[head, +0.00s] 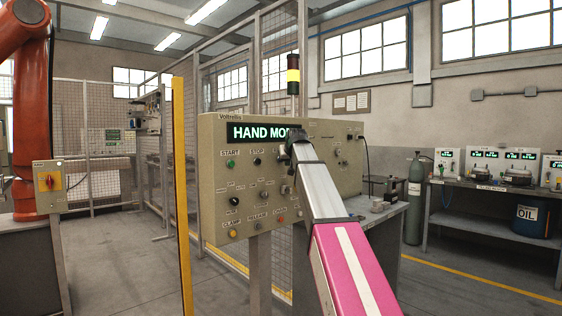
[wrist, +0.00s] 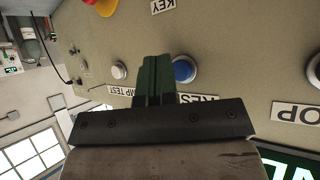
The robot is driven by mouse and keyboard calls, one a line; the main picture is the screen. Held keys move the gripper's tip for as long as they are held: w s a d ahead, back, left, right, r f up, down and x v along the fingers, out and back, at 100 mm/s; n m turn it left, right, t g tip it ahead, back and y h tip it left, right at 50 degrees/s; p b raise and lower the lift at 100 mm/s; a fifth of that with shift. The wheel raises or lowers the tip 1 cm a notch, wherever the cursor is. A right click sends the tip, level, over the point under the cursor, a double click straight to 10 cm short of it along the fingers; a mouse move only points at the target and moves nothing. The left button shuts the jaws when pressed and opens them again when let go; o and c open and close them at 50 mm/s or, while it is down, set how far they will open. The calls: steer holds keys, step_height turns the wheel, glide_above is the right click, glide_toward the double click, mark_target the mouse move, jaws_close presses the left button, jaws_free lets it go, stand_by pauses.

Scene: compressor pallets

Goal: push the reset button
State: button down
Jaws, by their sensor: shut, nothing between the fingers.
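The beige control panel (head: 215,165) stands upright with a lit display reading "HAND MO", cut off by my arm. In the wrist view, upside down, a round blue button (wrist: 185,70) sits on the panel above a label starting "RES" (wrist: 208,98), partly hidden by my gripper. My gripper (wrist: 157,60) is shut and empty, its dark green fingertips just left of the blue button in that view and overlapping its edge. I cannot tell whether they touch the panel. In the head view my gripper (head: 293,140) is in front of the panel and hides the blue button.
A white button (wrist: 119,70) labelled "MP TEST" is left of my fingers. A red and yellow knob (wrist: 102,6) and a "KEY" label (wrist: 166,5) are near the top edge. A yellow post (head: 182,190) stands left of the panel; mesh fencing is behind.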

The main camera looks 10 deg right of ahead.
steer(key=s+d, duration=0.2)
steer(key=s, duration=0.1)
steer(key=s+d, duration=0.1)
steer(key=shift+s+d, duration=0.25)
steer(key=shift+s, duration=0.15)
stand_by(0.8)
steer(key=s+f+g, duration=0.2)
steer(key=s+f, duration=0.2)
steer(key=f, duration=0.9)
steer(key=s+f+g, duration=0.2)
steer(key=s+f, duration=0.1)
steer(key=f, duration=0.9)
steer(key=s+f+g, duration=0.1)
steer(key=s+f, duration=0.3)
steer(key=f, duration=0.9)
steer(key=s+a+f+m+g+h, duration=0.1)
steer(key=s+f+g, duration=0.4)
steer(key=s+f, duration=1.8)
step_height(320, 180, down, 2)
steer(key=shift+s+a+f+g, duration=0.1)
steer(key=shift+s+a+g, duration=0.1)
steer(key=shift+g, duration=0.2)
